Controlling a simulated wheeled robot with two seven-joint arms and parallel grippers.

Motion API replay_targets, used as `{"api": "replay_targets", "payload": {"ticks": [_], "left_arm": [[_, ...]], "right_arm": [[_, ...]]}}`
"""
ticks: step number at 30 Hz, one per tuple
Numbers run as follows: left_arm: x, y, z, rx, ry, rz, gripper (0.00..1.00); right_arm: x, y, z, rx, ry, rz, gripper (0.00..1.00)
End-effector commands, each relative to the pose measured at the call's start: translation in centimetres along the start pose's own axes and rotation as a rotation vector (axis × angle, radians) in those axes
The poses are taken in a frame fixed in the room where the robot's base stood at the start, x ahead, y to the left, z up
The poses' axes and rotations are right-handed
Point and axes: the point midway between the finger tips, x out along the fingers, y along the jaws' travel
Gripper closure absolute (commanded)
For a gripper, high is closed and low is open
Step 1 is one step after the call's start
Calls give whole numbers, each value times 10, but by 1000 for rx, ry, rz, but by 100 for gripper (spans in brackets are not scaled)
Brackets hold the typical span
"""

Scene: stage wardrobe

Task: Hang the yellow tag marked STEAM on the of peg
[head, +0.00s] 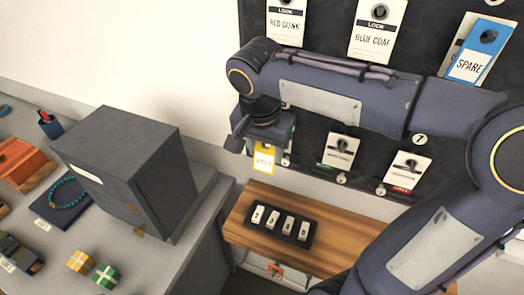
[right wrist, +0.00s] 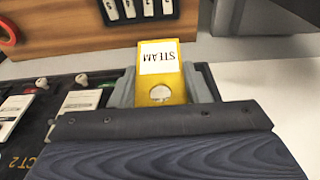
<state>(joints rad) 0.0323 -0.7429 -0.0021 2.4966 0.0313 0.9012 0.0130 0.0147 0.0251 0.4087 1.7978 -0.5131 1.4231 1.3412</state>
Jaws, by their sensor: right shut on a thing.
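The yellow tag marked STEAM (right wrist: 178,88) is held between the fingers of my right gripper (right wrist: 165,90) in the right wrist view. It has a white label and a round hole at the end nearer the gripper. In the head view the tag (head: 264,159) hangs below my right gripper (head: 262,146), in front of the left part of the dark peg board (head: 310,150). I cannot tell if it touches the board. My right arm covers the board's middle, so the pegs behind it are hidden. My left gripper is out of view.
White tags marked RED GOWN (head: 286,22) and BLUE COAT (head: 377,30) and a blue SPARE tag (head: 480,50) hang on the top row. Two small tags (head: 341,151) (head: 408,172) hang lower. A wooden shelf (head: 335,235) holds a black number tray (head: 309,235). A grey cabinet (head: 120,165) stands left.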

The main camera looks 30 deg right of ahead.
Motion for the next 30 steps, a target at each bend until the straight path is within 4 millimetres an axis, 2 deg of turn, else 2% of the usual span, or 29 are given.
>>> {"api": "replay_targets", "payload": {"ticks": [24, 30], "left_arm": [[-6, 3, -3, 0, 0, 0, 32], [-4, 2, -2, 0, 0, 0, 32]], "right_arm": [[12, 0, -48, 2, 0, 0, 82], [18, 0, -55, 1, 0, 1, 82]]}}
